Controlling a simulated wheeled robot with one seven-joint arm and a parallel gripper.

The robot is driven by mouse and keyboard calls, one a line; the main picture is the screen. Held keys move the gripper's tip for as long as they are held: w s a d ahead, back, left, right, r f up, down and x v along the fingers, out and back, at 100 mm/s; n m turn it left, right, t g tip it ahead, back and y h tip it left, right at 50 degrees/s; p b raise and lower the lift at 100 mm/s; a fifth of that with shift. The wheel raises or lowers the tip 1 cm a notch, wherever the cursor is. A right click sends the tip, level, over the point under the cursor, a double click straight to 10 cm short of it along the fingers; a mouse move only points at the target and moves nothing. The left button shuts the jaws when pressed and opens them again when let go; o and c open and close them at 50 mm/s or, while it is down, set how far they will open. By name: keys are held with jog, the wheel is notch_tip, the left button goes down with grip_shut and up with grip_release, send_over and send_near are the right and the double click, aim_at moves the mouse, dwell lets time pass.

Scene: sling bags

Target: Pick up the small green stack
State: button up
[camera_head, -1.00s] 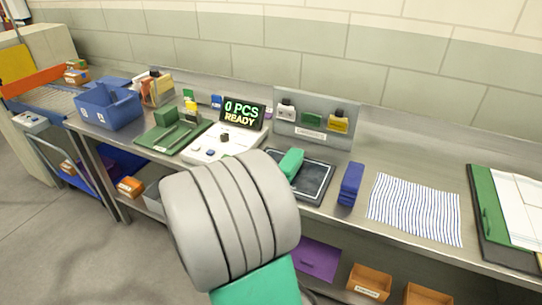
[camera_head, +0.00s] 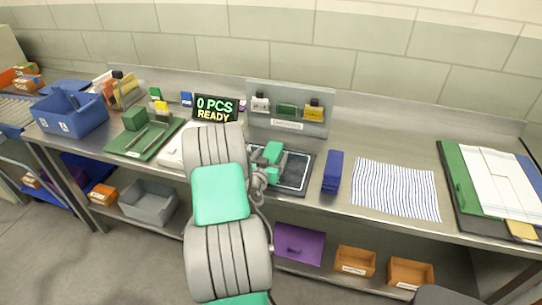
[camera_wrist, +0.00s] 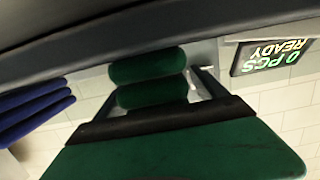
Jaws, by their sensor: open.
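The small green stack shows in the wrist view as two rounded dark green bundles (camera_wrist: 148,72), one against the other, close to a dark surface. My gripper (camera_wrist: 155,90) is open, with one finger on each side of the bundles. I cannot tell whether the fingers touch them. In the head view my gripper (camera_head: 268,165) is over the black tray (camera_head: 296,178), left of the blue stack (camera_head: 333,172). In that view I cannot separate the green stack from my teal hand.
Left of the tray are the display reading 0 PCS READY (camera_head: 215,108), a green mat (camera_head: 125,148) with a green block (camera_head: 134,119), and a blue bin (camera_head: 70,122). A striped sheet (camera_head: 395,190) lies to the right. A panel with small samples (camera_head: 288,124) stands behind.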

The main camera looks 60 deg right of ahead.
jog(key=shift+c, duration=0.4)
jog(key=c, duration=1.5)
